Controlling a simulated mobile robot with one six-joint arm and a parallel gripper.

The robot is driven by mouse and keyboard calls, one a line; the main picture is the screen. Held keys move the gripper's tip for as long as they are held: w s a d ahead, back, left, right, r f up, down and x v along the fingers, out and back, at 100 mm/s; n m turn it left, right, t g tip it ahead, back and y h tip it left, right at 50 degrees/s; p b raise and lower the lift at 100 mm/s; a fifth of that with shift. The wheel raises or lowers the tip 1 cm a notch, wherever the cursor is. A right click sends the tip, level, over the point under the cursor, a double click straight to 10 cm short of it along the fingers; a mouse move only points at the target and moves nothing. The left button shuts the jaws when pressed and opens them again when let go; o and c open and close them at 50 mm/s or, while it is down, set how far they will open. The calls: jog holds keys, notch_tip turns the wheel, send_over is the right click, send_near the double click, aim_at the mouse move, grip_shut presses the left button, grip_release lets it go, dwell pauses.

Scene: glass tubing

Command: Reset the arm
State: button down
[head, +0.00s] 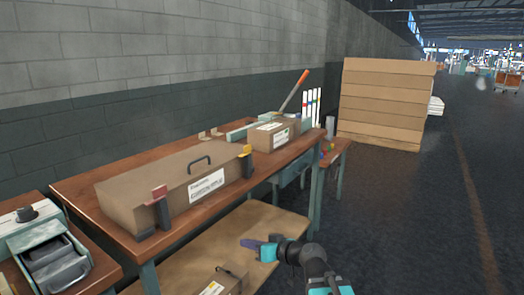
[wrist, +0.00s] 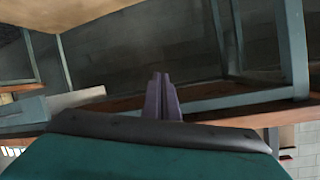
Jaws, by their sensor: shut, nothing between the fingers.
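My gripper (head: 259,248) shows in the head view at the lower middle, at the end of my dark and teal arm. It is out in front of the workbench, over the lower shelf in the picture. Its purple fingers are together and hold nothing. In the wrist view the fingers (wrist: 162,98) stand close side by side at the centre, with nothing between them. The wrist view looks tilted, with bench legs and a wall beyond the fingers.
A workbench (head: 75,186) carries a long brown case (head: 135,205) and a smaller labelled box (head: 285,129). Its lower shelf (head: 195,258) holds another box (head: 228,283). A drawer unit (head: 40,245) stands at left. Stacked boards (head: 385,100) stand behind. Open floor lies at right.

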jog(key=s+d+f+m+g+h+p, duration=0.1)
jog(key=s+d+f+g+h+p, duration=0.2)
jog(key=s+f+p, duration=0.65)
jog(key=s+d+f+m+g+h+p, duration=0.15)
jog(key=s+d+f+g, duration=0.4)
jog(key=f, duration=0.85)
jog(key=s+d+f+m+g+h+p, duration=0.1)
jog(key=s+d+f+g+h+p, duration=0.1)
jog(key=s, duration=0.7)
jog(key=s+d+f+m+g+h+p, duration=0.1)
jog(key=s+d+f, duration=0.3)
jog(key=s, duration=0.5)
jog(key=s+d+f+m+g+h+p, duration=0.1)
jog(key=s+d+f+g+h+p, duration=0.2)
jog(key=s+d, duration=0.4)
jog(key=shift+s, duration=1)
jog(key=c, duration=2.5)
grip_release()
jog(key=shift+f, duration=0.1)
